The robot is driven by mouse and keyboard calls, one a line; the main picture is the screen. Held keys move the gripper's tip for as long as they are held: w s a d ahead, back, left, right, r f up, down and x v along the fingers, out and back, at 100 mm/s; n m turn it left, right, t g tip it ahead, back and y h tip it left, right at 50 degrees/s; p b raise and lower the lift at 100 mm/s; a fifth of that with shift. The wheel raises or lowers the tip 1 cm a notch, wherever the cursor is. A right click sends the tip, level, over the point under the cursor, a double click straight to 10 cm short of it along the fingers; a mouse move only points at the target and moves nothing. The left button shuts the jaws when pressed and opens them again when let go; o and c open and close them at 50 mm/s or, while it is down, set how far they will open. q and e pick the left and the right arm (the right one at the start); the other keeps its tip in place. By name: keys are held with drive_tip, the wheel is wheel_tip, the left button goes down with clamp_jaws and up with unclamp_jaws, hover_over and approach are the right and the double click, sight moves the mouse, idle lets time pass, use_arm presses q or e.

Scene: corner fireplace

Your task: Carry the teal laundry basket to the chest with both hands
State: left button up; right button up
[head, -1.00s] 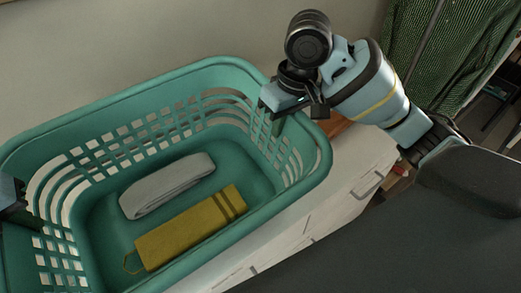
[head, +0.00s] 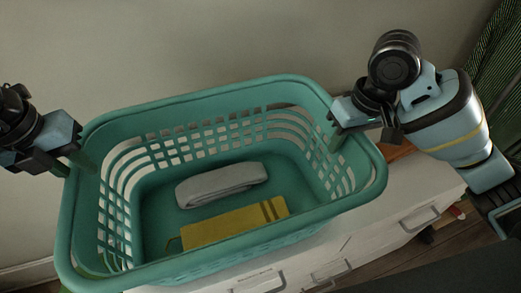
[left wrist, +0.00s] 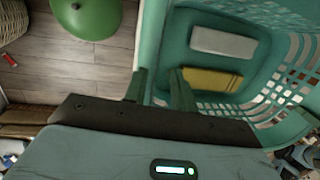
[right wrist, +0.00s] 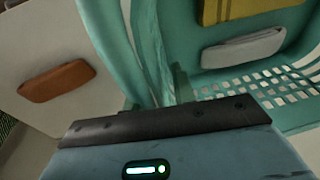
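The teal laundry basket (head: 225,108) is in the middle of the head view, above or on the white chest (head: 415,205); I cannot tell whether its base touches the top. A folded grey cloth (head: 222,184) and a yellow cloth with dark stripes (head: 235,222) lie inside it. My left gripper (head: 78,162) is shut on the left end rim, with the basket wall (left wrist: 154,40) between its fingers (left wrist: 160,88). My right gripper (head: 340,135) is shut on the right end rim, and the wall also shows between its fingers (right wrist: 160,80).
An orange-brown object (head: 399,151) lies on the chest top, right of the basket; it also shows in the right wrist view (right wrist: 57,80). A green round object (left wrist: 88,15) and a wicker basket (left wrist: 12,22) stand on the wooden floor. A plain wall is behind.

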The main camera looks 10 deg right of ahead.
use_arm(q)
wheel_tip(320, 180, up, 7)
drive_tip(key=s, duration=0.1)
drive_tip(key=shift+a, duration=0.45)
use_arm(e)
wheel_tip(320, 180, up, 12)
drive_tip(key=s+d, duration=0.1)
drive_tip(key=shift+d, duration=0.25)
drive_tip(key=shift+f, duration=0.1)
idle(0.5)
use_arm(q)
drive_tip(key=shift+s, duration=0.1)
use_arm(e)
drive_tip(key=shift+s, duration=0.15)
